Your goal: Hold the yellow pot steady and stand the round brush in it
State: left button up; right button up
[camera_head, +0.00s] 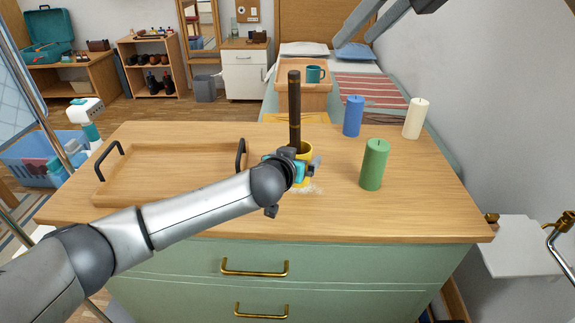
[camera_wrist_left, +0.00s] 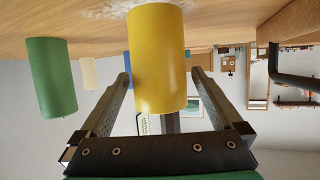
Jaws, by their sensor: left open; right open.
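The yellow pot (camera_head: 305,149) stands on the wooden top of the green drawer unit, partly hidden behind my left gripper (camera_head: 297,168). In the left wrist view the pot (camera_wrist_left: 157,60) lies between the two spread fingers of that gripper (camera_wrist_left: 162,76), with gaps at both sides. The round brush (camera_head: 294,105), dark with a gold band, rises upright from the pot's mouth; its lower end is hidden. My right gripper (camera_head: 356,38) is open and empty high at the top of the head view, well above and away from the pot.
A wooden tray (camera_head: 170,190) with black handles lies left of the pot. A green candle (camera_head: 374,165), a blue candle (camera_head: 353,116) and a cream candle (camera_head: 415,118) stand to the right. White powder (camera_head: 312,190) lies before the pot. The front right of the top is clear.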

pick_arm(q)
jog(key=v, duration=0.8)
jog(key=shift+s, duration=0.4)
